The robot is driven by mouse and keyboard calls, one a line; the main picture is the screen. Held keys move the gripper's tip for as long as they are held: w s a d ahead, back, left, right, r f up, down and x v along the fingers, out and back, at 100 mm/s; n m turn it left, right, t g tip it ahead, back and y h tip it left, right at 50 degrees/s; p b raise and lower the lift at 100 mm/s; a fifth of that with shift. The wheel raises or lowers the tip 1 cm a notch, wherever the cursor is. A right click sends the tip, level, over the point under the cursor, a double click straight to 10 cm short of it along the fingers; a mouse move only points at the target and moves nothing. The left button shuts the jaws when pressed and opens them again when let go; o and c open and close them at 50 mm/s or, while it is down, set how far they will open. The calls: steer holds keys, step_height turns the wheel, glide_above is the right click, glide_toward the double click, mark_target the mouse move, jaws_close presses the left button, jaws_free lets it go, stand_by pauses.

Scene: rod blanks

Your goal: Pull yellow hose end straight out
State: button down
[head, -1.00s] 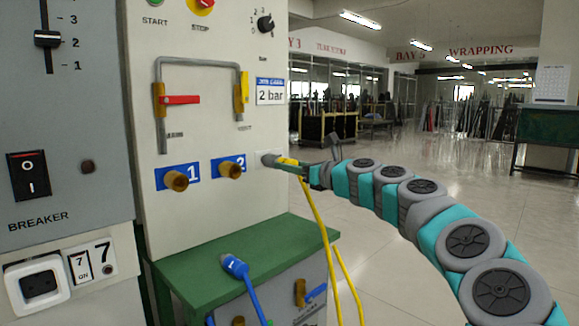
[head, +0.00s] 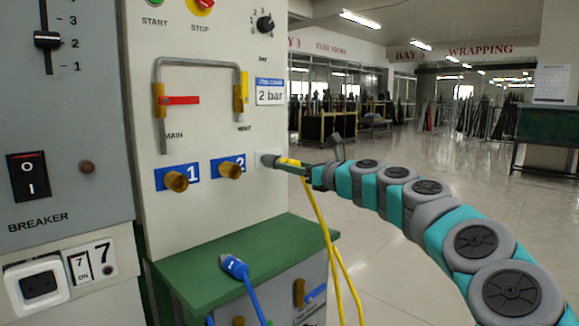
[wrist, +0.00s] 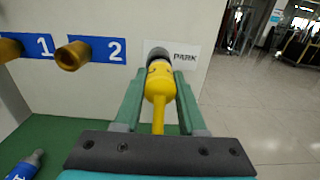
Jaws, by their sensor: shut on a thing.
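The yellow hose end (wrist: 159,80) points at the panel in the wrist view, its tip at a dark round fitting (wrist: 158,54) beside the PARK label. I cannot tell how deep it sits in the fitting. My gripper (wrist: 158,88) is shut on the hose end, one green finger on each side. In the head view my gripper (head: 297,166) reaches the panel from the right, around the yellow hose end (head: 288,161). The yellow hose (head: 325,230) hangs down from it.
Brass ports 1 (head: 176,181) and 2 (head: 229,170) are left of the fitting, both empty. A blue hose end (head: 234,265) lies on the green ledge (head: 190,255) below. A pipe with a red lever (head: 182,100) is above. Open floor lies to the right.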

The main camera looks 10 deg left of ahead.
steer(key=shift+p+v, duration=0.6)
steer(key=shift+v, duration=1.65)
steer(key=p+v, duration=0.1)
steer(key=v, duration=0.4)
steer(key=shift+s+d, duration=0.25)
steer(key=shift+s, duration=0.1)
stand_by(0.5)
